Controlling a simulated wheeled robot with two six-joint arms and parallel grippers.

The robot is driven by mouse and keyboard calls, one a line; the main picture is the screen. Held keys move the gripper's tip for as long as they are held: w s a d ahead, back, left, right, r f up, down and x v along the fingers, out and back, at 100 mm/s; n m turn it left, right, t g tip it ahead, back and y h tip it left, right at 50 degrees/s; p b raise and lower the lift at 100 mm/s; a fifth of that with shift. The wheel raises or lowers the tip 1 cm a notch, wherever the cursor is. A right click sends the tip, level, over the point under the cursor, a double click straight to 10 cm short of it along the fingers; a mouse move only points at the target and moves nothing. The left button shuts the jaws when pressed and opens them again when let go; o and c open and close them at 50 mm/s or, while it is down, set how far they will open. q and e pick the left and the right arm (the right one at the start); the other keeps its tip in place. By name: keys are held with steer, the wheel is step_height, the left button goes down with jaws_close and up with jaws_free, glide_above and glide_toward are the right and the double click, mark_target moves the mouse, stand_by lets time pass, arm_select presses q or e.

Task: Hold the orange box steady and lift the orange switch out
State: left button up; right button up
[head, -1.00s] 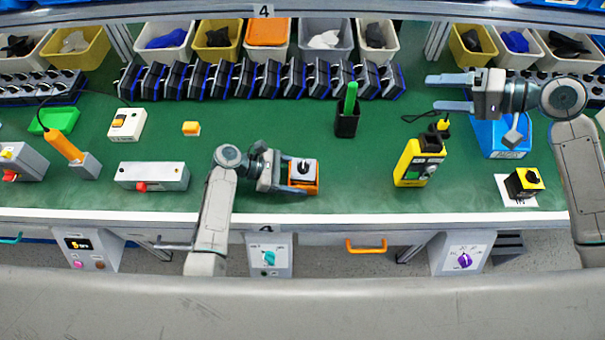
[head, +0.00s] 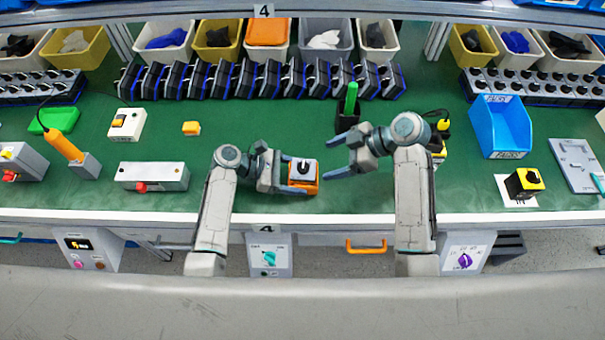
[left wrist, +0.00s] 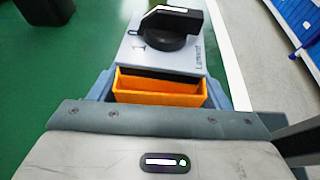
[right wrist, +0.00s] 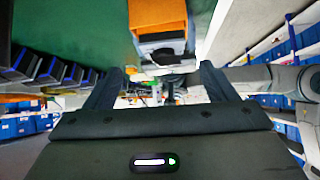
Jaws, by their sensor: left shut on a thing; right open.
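The orange box (head: 311,187) stands on the green bench, front centre. The switch, a grey plate with a black knob (head: 304,168), sits in its top. My left gripper (head: 292,178) is shut on the box from the left. In the left wrist view, the orange box (left wrist: 160,96) shows its rim and part of its hollow inside beside the grey plate (left wrist: 160,58). My right gripper (head: 331,158) is open and empty, just right of the box, pointing at it. In the right wrist view, the box (right wrist: 157,12) and black knob (right wrist: 163,55) lie ahead of the open fingers, apart from them.
A black holder with a green-handled tool (head: 350,100) stands behind my right gripper. A blue bin (head: 500,128) and a yellow-black switch box (head: 524,182) stand at right. A grey box (head: 153,176) is at left.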

mark_target(310, 167)
steer(key=shift+n, duration=0.3)
steer(key=shift+s+x, duration=0.2)
steer(key=shift+x, duration=4.05)
steer(key=c, duration=1)
steer(key=shift+r, duration=0.1)
